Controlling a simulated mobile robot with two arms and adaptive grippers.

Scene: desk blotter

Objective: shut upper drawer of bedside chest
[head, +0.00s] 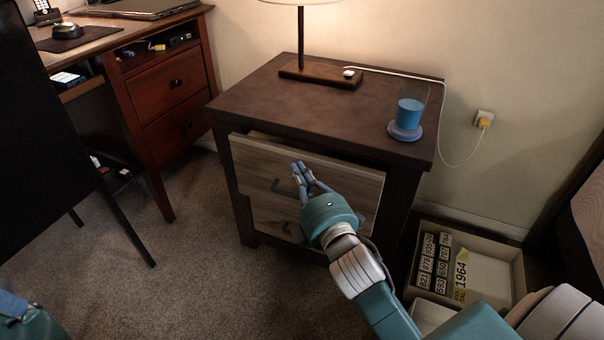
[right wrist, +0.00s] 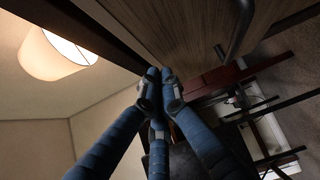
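The bedside chest (head: 250,95) is dark brown with two pale wood drawers. Its upper drawer (head: 350,186) stands partly open, with a dark gap behind the top of its front. In the right wrist view the fingertips (right wrist: 159,78) meet below the wood drawer front (right wrist: 165,30) and handle (right wrist: 238,30). My left gripper (head: 14,304) is only partly in view at the lower left.
The lower drawer (head: 268,217) appears shut. A lamp (head: 300,70) and a blue cup (head: 410,112) on a coaster stand on the chest. A storage box (head: 500,245) sits right of it. A desk (head: 165,95) and dark chair (head: 45,110) are left; carpet between is clear.

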